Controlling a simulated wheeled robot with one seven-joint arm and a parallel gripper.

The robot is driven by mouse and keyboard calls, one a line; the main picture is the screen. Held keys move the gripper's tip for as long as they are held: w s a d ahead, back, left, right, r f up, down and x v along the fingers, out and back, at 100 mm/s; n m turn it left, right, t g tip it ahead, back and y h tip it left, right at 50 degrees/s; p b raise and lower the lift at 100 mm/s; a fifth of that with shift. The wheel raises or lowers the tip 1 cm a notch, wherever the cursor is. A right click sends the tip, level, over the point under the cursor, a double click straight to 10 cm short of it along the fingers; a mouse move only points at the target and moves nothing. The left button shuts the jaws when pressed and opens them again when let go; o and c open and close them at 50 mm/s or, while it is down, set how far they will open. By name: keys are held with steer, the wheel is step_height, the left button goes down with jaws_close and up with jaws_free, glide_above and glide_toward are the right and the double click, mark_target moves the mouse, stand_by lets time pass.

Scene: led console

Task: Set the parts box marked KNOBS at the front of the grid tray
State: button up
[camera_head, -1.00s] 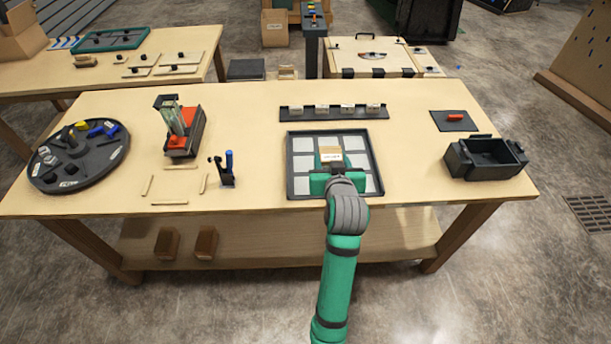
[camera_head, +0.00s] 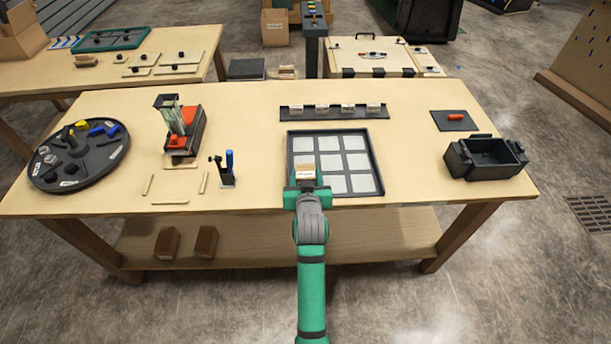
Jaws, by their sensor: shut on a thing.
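My gripper (camera_head: 305,184) is at the front left of the grid tray (camera_head: 382,186), shut on a small tan parts box (camera_head: 305,171) with a white label. The label's lettering is too small to read. The box is over the tray's front-left part, and I cannot tell whether it touches the tray. The tray has a dark rim and pale square cells in rows; the middle and right cells look empty. My gripper and the box hide the front-left cell.
A dark rack (camera_head: 334,112) with several small labelled boxes stands behind the tray. A black bin (camera_head: 487,158) and a dark pad (camera_head: 453,121) with a red item are at right. A blue-handled tool stand (camera_head: 227,170), a red device (camera_head: 182,135) and a round turntable (camera_head: 80,157) are at left.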

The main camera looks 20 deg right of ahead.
steer(key=o, duration=0.8)
steer(key=shift+f, duration=0.1)
